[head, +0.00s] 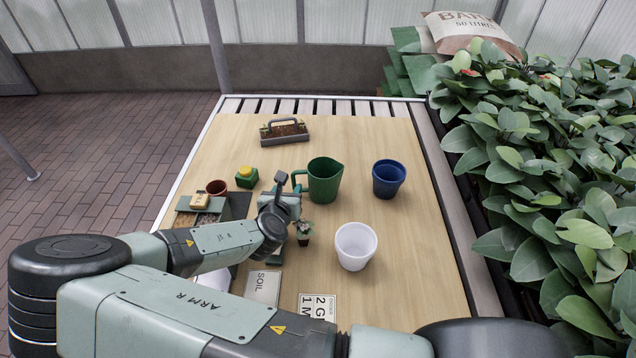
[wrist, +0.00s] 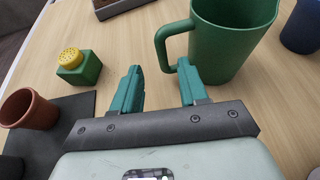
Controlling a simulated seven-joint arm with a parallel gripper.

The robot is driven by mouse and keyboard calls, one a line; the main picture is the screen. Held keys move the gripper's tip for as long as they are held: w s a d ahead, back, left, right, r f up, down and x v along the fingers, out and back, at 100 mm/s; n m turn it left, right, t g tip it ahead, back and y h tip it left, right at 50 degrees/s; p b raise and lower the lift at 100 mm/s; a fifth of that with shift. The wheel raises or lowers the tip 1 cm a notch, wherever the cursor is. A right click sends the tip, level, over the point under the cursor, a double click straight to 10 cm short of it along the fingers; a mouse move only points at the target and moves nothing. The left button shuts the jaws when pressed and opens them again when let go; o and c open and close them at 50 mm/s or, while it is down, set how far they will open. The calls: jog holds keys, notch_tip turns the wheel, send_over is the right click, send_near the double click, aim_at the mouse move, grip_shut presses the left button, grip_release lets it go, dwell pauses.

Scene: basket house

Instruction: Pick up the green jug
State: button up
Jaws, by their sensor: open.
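The green jug (head: 325,181) stands upright on the wooden table, behind and to the right of my gripper in the head view. Its handle sticks out to the left. In the wrist view the jug (wrist: 232,38) is at the top right, its handle (wrist: 172,45) just beyond the right fingertip. My gripper (wrist: 157,78) is open, with nothing between its fingers. I cannot tell whether the right finger touches the handle. In the head view my gripper (head: 296,188) is partly hidden by my own wrist.
A green box with yellow top (head: 246,177) and a terracotta pot (head: 216,188) stand left. A blue pot (head: 388,178) is right of the jug, a white pot (head: 355,246) in front. A small plant (head: 304,230) is near my wrist. A grey carrier (head: 284,132) sits behind.

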aim_at(294, 183)
jog(key=shift+d+x, duration=0.1)
jog(key=shift+x, duration=1.25)
jog(key=shift+d+x, duration=0.15)
jog(key=shift+x, duration=1.2)
jog(key=shift+r, duration=0.15)
grip_shut()
